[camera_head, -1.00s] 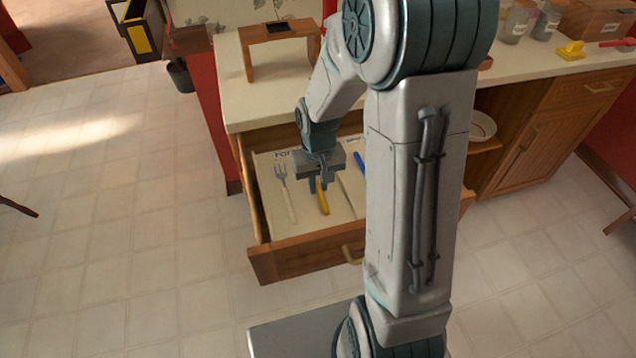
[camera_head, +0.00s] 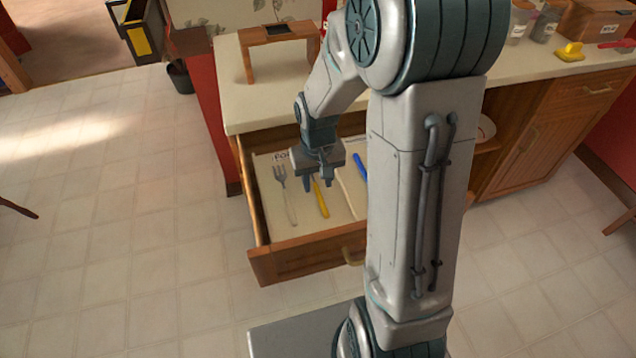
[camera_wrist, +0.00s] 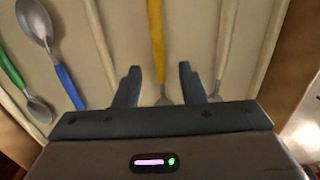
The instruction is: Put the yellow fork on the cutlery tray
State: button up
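The yellow-handled utensil (camera_head: 320,199) lies in the open drawer; its yellow handle (camera_wrist: 156,35) also shows in the wrist view. Its metal end runs under my gripper, so I cannot see whether it has tines. My gripper (camera_head: 318,182) is over the metal end, pointing down. In the wrist view its two fingers (camera_wrist: 159,71) are apart, with the utensil's neck lined up between them and nothing gripped. The pale lining of the open drawer (camera_head: 268,222) holds the cutlery in divided sections. I cannot make out a separate cutlery tray.
A pale-handled fork (camera_head: 284,195) lies left of the yellow handle. A blue-handled utensil (camera_head: 361,167) lies to the right, and a green-handled one (camera_wrist: 12,68) shows in the wrist view. A wooden stand (camera_head: 249,62) is on the counter (camera_head: 235,110) behind. My arm hides the drawer's right side.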

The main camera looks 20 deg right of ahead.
aim_at(318, 190)
notch_tip(318, 190, up, 10)
jog(key=s+r+t, duration=0.1)
jog(key=s+r, duration=0.1)
jog(key=s, duration=0.5)
jog(key=s+r+t, duration=0.1)
jog(key=s+r, duration=0.2)
jog(key=s, duration=0.4)
jog(key=shift+r+p, duration=0.25)
jog(key=shift+p, duration=0.2)
jog(key=shift+w+a, duration=0.1)
